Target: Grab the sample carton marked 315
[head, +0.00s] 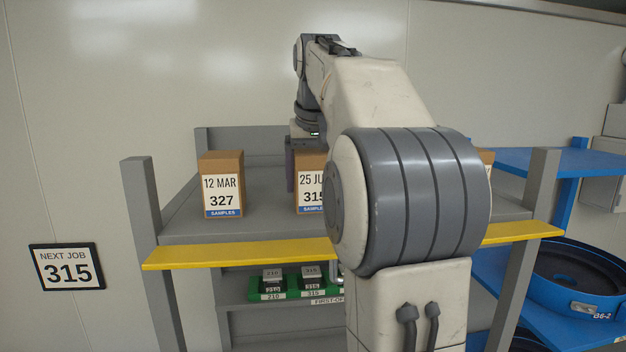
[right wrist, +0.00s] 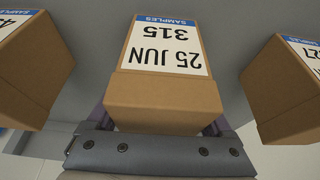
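The carton marked 315 (head: 312,188) is brown with a white "25 JUN" label. It stands upright on the grey shelf, its right part hidden by my right arm. In the right wrist view the same carton (right wrist: 160,100) is upside down in the middle, its label in full view. My right gripper (head: 308,165) is at this carton; one finger shows along its left side, the other is hidden in the head view. In the right wrist view the fingers flank the carton, apparently apart; whether they touch it is unclear. My left gripper is not in view.
A carton marked 327 (head: 221,186) stands to the left. Another carton (head: 486,157) is mostly hidden behind my arm. A yellow strip (head: 230,254) edges the shelf (head: 262,222). Green trays (head: 275,294) sit below. A wall sign (head: 67,268) reads "NEXT JOB 315".

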